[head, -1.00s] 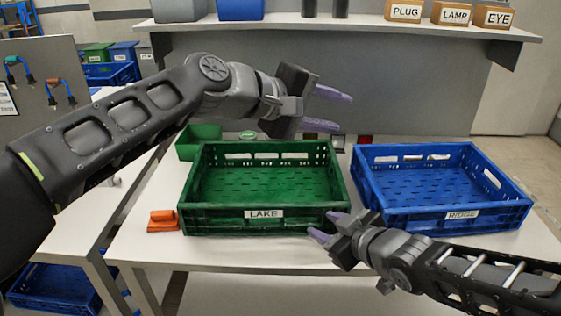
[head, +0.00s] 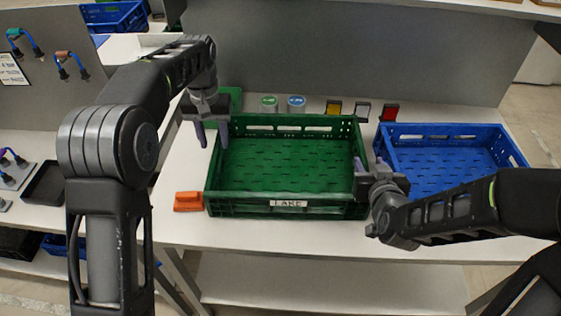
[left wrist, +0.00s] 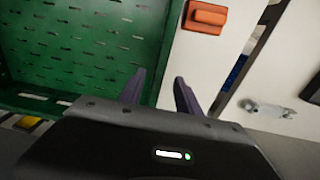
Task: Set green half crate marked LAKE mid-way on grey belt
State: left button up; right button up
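The green half crate marked LAKE (head: 288,206) stands on the white table, empty, with its label towards me. My left gripper (head: 211,143) is open and points down at the crate's left wall. In the left wrist view its fingers (left wrist: 160,92) are apart, with the green wall's edge (left wrist: 163,55) running between their tips; I cannot tell how far above the wall they are. My right gripper (head: 368,164) is at the crate's right wall, fingers apart, one on each side of the wall line; contact is unclear. No grey belt is visible.
A blue crate (head: 450,133) stands close to the right of the green crate. An orange object (head: 188,201) lies by its front left corner, also in the left wrist view (left wrist: 206,16).

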aim_at(218, 158)
pick_arm(q)
jog(key=shift+d, duration=0.1)
jog(key=shift+f, duration=3.9)
pick_arm(e)
jog(key=shift+x, duration=3.9)
pick_arm(q)
grip_shut()
pick_arm(e)
grip_shut()
pick_arm(q)
jog(key=shift+r, duration=0.1)
pick_arm(e)
jog(key=shift+r, duration=0.1)
